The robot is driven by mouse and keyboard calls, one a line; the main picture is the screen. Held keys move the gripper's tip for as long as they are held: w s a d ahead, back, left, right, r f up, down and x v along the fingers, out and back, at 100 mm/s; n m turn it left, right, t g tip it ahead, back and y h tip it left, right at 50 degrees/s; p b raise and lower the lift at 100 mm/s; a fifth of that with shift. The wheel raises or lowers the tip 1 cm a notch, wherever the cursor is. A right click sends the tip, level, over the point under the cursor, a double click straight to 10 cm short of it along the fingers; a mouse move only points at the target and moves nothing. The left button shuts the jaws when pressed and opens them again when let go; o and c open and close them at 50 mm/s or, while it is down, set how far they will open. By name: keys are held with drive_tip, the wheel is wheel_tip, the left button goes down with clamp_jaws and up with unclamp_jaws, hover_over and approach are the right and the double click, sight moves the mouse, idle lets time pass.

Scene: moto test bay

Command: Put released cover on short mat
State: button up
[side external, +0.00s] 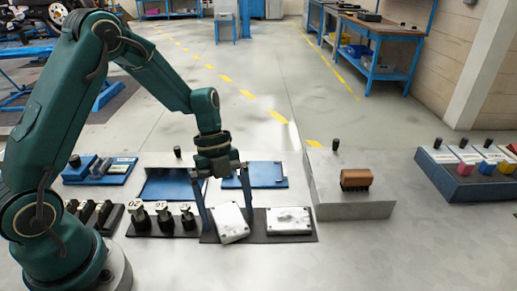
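Two white-grey covers are in the side external view. One cover (231,224) is turned at an angle and lies between the spread fingers of my gripper (226,216). The other cover (289,221) lies squarely to its right on a dark mat (292,240). The dark surface also runs under the angled cover; I cannot tell whether it is one mat or two. My gripper points down with one finger on each side of the angled cover. I cannot tell whether the fingers touch it, or which mat is the short one.
Behind are two blue plates (177,187) (262,175). Black weights (164,218) stand in a row to the left. A grey block (341,207) with a brown brush-like piece (356,179) stands right. A box with coloured buttons (470,180) is far right. The front floor is clear.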

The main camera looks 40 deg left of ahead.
drive_tip(key=v, duration=1.1)
drive_tip(key=s+d+r+n+t+y, duration=0.1)
drive_tip(key=s+r+n+t+y, duration=0.1)
drive_tip(key=s+n, duration=0.4)
drive_tip(key=s+d+r+n+t+y, duration=0.1)
drive_tip(key=s+n+t, duration=0.4)
drive_tip(key=n, duration=1.1)
drive_tip(key=shift+s+d+r+y, duration=0.15)
drive_tip(key=shift+s+r+y, duration=0.45)
drive_tip(key=shift+r, duration=0.3)
